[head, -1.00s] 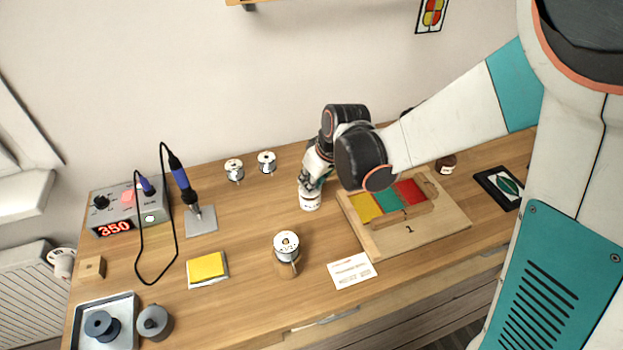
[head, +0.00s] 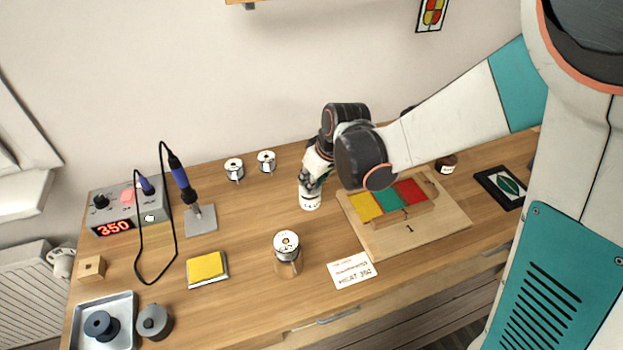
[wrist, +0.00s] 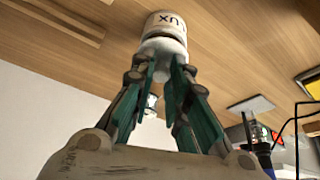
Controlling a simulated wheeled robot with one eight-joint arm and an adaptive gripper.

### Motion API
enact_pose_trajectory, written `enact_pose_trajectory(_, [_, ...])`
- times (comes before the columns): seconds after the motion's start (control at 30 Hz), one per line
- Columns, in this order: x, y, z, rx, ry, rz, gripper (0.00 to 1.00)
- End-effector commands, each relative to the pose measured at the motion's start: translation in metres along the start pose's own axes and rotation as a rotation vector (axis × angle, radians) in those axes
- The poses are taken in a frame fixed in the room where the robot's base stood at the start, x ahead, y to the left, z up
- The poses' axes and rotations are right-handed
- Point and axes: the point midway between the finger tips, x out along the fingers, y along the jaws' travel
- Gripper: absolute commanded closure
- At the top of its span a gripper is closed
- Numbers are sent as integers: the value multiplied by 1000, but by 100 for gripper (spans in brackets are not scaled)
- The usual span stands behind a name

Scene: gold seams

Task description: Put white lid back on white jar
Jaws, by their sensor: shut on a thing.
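The white jar (head: 310,201) stands upright on the wooden bench, left of the board with coloured panes. It also shows in the wrist view (wrist: 160,20), with dark lettering on its side. My gripper (head: 314,179) is directly over the jar. In the wrist view my gripper (wrist: 164,64) is shut on the white lid (wrist: 165,45). The lid is at the jar's mouth, with a dark line between lid and jar. I cannot tell whether it is fully seated. In the head view my gripper hides the lid.
The wooden board (head: 450,227) with yellow, green and red panes lies close to the right. Two spools (head: 266,161) stand behind left. The soldering station (head: 127,207) is far left. Bare bench lies left of the jar.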

Motion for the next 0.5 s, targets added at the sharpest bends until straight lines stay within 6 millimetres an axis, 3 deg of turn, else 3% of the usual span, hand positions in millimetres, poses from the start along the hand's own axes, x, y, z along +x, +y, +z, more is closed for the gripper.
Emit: enact_pose_trajectory(0.5, [4, 0, 2, 0, 0, 0, 100])
